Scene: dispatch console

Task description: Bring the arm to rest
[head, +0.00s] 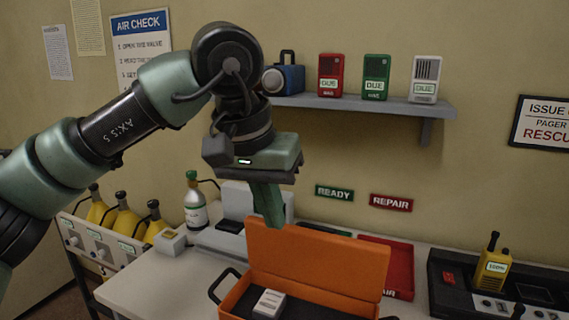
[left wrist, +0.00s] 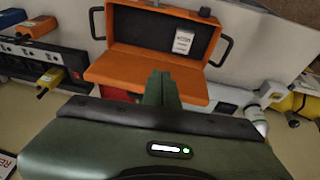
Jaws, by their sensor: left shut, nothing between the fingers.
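My left gripper (head: 268,205) hangs from the arm that comes in from the left in the head view. Its fingers are shut with nothing between them and point down, just behind the raised lid of an orange case (head: 318,262). In the left wrist view the shut fingers (left wrist: 162,88) show in front of the same orange case (left wrist: 135,73). I cannot tell whether the fingertips touch the lid. A white pager-like box (head: 269,303) lies inside the open case. My right gripper is not in view.
A grey shelf (head: 365,105) with red, green and white devices is on the wall behind. On the counter stand a green-topped bottle (head: 194,205), a red tray (head: 399,270) and a dark console with a yellow radio (head: 492,268). Yellow cylinders (head: 125,222) stand in a rack at left.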

